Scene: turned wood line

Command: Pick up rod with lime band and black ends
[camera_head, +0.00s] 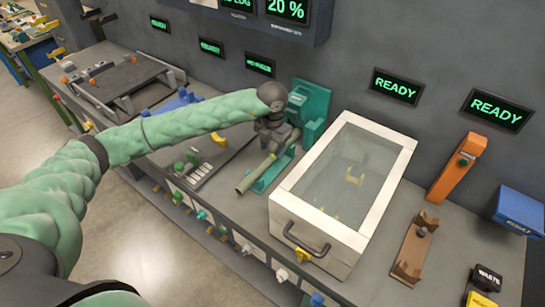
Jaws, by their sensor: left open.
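An olive-green rod (257,173) lies slanted over a teal stand (272,178) at the middle of the bench. Its near end points down and left; its far end runs up under my left gripper. I cannot make out a lime band or black ends on it at this size. My left gripper (277,141) is open, pointing down at the rod's upper end. The gripper hides that end, and I cannot tell whether its fingers touch the rod. My right gripper is out of view.
A white-framed box with a clear lid (398,158) stands right of the teal stand. A teal machine (313,112) stands behind. A grey slotted tray (205,166) lies to the left. A brown cradle (413,247), orange post (457,170) and blue bin (519,210) are at right.

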